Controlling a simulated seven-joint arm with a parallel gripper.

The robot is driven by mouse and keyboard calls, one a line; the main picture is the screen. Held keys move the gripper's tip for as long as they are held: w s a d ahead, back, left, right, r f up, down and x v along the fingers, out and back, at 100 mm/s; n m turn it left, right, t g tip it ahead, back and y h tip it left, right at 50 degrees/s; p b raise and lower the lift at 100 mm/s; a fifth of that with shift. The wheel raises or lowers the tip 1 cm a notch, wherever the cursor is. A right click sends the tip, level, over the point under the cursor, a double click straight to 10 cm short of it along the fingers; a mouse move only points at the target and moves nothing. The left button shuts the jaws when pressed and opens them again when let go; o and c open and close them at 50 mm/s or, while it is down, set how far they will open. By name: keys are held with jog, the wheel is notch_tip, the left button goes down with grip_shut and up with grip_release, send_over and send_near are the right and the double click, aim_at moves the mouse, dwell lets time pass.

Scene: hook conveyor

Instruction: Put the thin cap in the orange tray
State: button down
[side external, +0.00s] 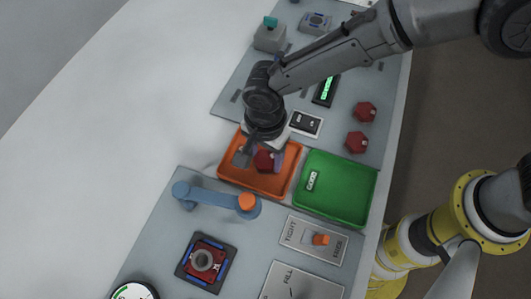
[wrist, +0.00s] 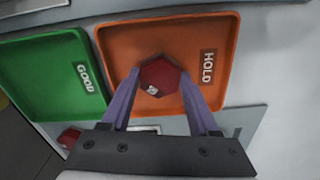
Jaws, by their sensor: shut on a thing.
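My gripper (wrist: 160,88) is shut on a dark red hexagonal cap (wrist: 160,75), its two purple fingers on either side of it. The orange tray (wrist: 222,30), labelled HOLD, lies below the cap in the wrist view. In the side view the red cap (side external: 264,160) shows under my gripper (side external: 266,155), over the orange tray (side external: 226,165). I cannot tell whether the cap touches the tray floor. How thin the cap is cannot be judged from these views.
A green tray (side external: 346,205) labelled GOOD stands right beside the orange tray. Two more red caps (side external: 366,112) (side external: 357,142) lie on the panel behind. A square fixture (side external: 205,258) stands nearer the front.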

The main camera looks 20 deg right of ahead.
aim_at(266, 159)
jog(key=shift+f, duration=0.1)
jog(key=shift+c, duration=0.3)
grip_release()
jog(key=shift+o, duration=0.3)
jog(key=shift+r, duration=3.6)
